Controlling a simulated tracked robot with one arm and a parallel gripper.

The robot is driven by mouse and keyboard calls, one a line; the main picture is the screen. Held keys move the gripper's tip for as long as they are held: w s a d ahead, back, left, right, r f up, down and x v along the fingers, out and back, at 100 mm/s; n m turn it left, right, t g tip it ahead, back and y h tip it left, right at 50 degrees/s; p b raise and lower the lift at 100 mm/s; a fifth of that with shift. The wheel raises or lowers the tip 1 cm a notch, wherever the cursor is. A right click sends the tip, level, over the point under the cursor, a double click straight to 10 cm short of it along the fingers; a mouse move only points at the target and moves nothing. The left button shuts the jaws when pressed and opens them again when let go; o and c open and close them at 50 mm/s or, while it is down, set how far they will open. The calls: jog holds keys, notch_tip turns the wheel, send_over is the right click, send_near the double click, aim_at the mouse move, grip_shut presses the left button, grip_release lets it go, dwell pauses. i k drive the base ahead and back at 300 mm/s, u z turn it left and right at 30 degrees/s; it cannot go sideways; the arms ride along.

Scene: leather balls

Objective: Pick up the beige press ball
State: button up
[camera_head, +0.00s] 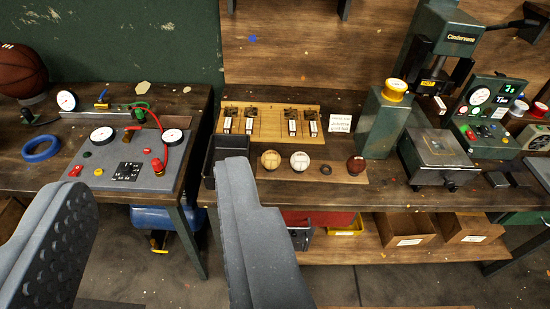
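A beige ball (271,160) sits on a small wooden board (285,175) at the front of the workbench. A paler, whitish ball (300,161) is just right of it, and a dark red ball (356,165) sits further right. An empty dark ring (326,170) lies between the whitish and red balls. My gripper (158,182) is open, with its two grey fingers wide apart in the foreground. Nothing is between the fingers. The right finger's tip is a little left of the beige ball in the picture, and the ball lies outside the gap.
A black bin (228,146) stands left of the board. Behind are a wooden rack (268,121) and a small sign (341,122). A green press (440,150) stands right. A grey panel with gauges (130,160) and a basketball (20,70) are left. Cardboard boxes (405,228) sit below.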

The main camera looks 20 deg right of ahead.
aim_at(270, 160)
jog(key=i, duration=0.95)
jog(key=u, duration=0.05)
